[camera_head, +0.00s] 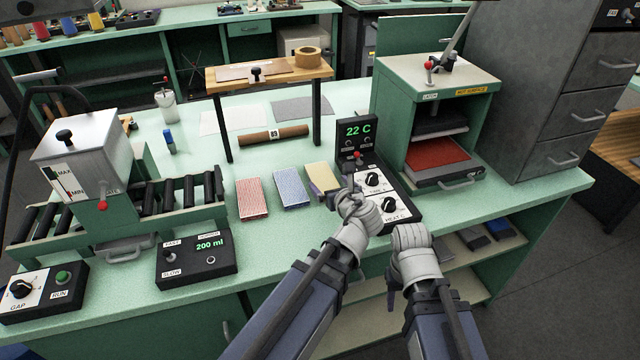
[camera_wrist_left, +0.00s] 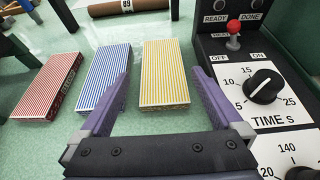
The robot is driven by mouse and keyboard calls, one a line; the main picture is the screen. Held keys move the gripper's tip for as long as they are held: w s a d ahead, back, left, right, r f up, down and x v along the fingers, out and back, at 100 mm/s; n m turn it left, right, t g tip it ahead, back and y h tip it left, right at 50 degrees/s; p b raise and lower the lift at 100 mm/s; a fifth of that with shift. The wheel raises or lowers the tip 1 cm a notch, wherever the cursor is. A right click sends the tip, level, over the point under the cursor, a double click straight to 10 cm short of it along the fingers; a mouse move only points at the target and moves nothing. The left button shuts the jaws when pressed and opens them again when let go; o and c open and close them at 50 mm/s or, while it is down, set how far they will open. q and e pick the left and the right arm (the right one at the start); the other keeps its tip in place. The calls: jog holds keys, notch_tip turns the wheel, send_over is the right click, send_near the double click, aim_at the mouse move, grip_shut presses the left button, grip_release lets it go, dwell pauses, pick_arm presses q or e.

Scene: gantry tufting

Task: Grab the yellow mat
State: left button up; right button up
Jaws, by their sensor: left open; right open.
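The yellow-striped mat (camera_head: 320,175) lies flat on the green bench, at the right end of a row with a blue-striped mat (camera_head: 291,188) and a red-striped mat (camera_head: 251,198). My left gripper (camera_head: 341,194) is open just in front of the yellow mat, partly covering its right side in the head view. In the left wrist view, the yellow mat (camera_wrist_left: 164,72) shows between the two spread purple fingers (camera_wrist_left: 163,88), with nothing gripped. Whether the fingers are at the mat's height is unclear. My right gripper (camera_head: 391,297) is open and empty in front of the bench edge, pointing down.
A black timer and heat control box (camera_head: 402,210) stands close to the right of the yellow mat. A green press (camera_head: 437,110) with a red pad is behind it. A small wooden shelf (camera_head: 268,74) and a brown roll (camera_head: 273,135) are behind the mats.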

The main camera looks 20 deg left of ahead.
aim_at(322, 175)
pick_arm(q)
jog(key=shift+w+a+f, duration=0.1)
jog(key=shift+f, duration=0.05)
jog(key=shift+b+x, duration=1.5)
jog(key=shift+x, duration=2.4)
jog(key=shift+c, duration=0.4)
jog(key=c, duration=1)
